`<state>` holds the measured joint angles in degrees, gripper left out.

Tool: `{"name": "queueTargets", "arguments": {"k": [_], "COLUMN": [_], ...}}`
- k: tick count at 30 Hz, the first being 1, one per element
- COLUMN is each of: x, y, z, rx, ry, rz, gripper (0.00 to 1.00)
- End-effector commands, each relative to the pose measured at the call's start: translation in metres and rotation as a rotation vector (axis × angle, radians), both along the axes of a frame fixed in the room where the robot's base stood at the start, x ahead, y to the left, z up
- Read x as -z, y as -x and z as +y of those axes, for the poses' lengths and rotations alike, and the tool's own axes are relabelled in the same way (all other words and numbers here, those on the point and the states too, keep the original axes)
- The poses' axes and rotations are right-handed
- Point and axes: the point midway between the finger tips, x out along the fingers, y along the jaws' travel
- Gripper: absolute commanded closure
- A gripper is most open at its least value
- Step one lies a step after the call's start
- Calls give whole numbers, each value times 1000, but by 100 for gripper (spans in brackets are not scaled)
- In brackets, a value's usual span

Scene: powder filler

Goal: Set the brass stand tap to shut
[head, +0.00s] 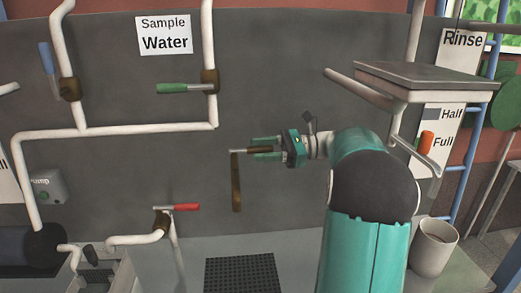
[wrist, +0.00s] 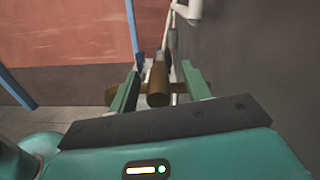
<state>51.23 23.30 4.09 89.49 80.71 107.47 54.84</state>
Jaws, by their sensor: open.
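My gripper (head: 266,149) is open and points left, in front of the grey panel. Just beyond its fingertips a brass-brown bar (head: 236,185) hangs upright, with a thin pale piece at its top reaching toward the jaws. In the wrist view my gripper (wrist: 161,68) has a brass-brown rounded piece (wrist: 158,88) showing between its spread fingers; contact cannot be told. Lower left, a tap with a brown body (head: 161,222) and a level red handle (head: 184,207) sits on a white pipe. I cannot tell for sure which brown fitting is the stand tap.
A green-handled valve (head: 185,88) and a blue-handled valve (head: 70,88) are on the white wall pipes. A flat-topped stand (head: 430,78) and an orange lever (head: 426,143) are right of my arm. A black grid (head: 242,272) lies below my gripper.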

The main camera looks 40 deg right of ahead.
Motion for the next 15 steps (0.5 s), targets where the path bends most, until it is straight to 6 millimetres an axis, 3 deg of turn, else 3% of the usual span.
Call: {"name": "queueTargets", "arguments": {"k": [12, 15], "x": [0, 0], "y": [39, 45], "z": [-75, -86], "rx": [5, 4], "ry": [1, -1], "rz": [0, 0], "gripper": [51, 51]}}
